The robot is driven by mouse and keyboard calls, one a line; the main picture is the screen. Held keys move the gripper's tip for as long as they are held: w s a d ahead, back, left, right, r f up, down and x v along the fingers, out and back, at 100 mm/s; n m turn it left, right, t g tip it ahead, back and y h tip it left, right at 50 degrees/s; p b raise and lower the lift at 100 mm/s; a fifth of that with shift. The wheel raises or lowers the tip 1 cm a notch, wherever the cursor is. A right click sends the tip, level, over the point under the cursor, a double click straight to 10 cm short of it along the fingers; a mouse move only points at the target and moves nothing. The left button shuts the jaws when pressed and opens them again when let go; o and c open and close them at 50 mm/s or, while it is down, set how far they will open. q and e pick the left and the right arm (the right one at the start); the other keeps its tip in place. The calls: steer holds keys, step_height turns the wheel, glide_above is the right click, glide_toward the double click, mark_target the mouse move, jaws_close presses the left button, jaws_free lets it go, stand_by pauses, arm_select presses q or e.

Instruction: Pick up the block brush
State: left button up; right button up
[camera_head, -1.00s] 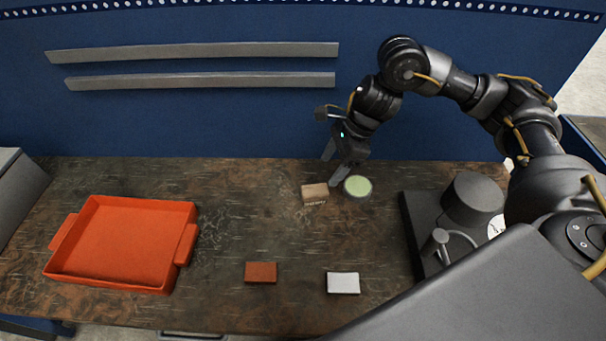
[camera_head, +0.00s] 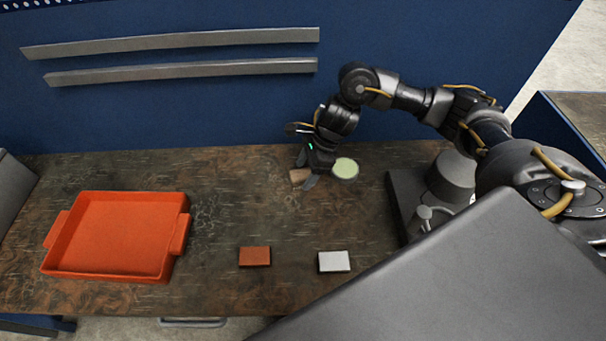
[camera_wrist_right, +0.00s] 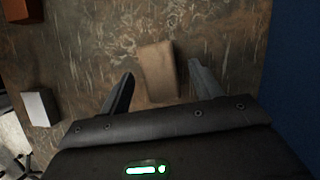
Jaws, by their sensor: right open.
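The block brush (camera_head: 298,175), a tan wooden block, lies on the dark worktop near the back, left of a pale green round disc (camera_head: 345,168). In the right wrist view the brush (camera_wrist_right: 158,72) lies between the two spread fingers, with visible gaps on both sides. My right gripper (camera_head: 306,171) is open and low over the brush, its fingers straddling it; part of the brush is hidden behind it in the head view. The right gripper (camera_wrist_right: 161,76) holds nothing. My left gripper is not in view.
An orange tray (camera_head: 183,233) sits at the left. A rust-red block (camera_head: 254,256) and a white block (camera_head: 334,261) lie near the front edge. A dark microscope-like device (camera_head: 452,178) stands at the right. The worktop between tray and brush is clear.

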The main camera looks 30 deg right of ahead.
steer(key=shift+x, duration=1.05)
steer(key=c, duration=1.1)
steer(key=shift+r, duration=0.1)
